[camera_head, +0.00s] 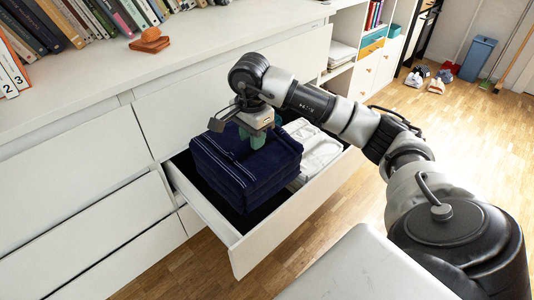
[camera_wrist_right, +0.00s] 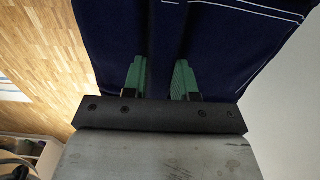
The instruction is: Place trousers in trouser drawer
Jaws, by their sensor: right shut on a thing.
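Dark blue folded trousers (camera_head: 245,165) with pale stitching are in the open white drawer (camera_head: 285,222), on its left side. They form a thick stack; I cannot tell where the held piece ends and any piece beneath begins. My right gripper (camera_head: 257,138) reaches down from above and its green-padded fingers are shut on the dark blue cloth. In the right wrist view, the trousers (camera_wrist_right: 235,45) fill the space beyond the fingers of my right gripper (camera_wrist_right: 160,78). The left gripper is not in view.
White folded clothes (camera_head: 318,152) lie in the drawer's right part, beside the blue stack. The white cabinet top (camera_head: 190,35) holds books and a small orange object (camera_head: 150,40). Shoes (camera_head: 437,85) and a blue bin (camera_head: 477,58) stand on the far wooden floor.

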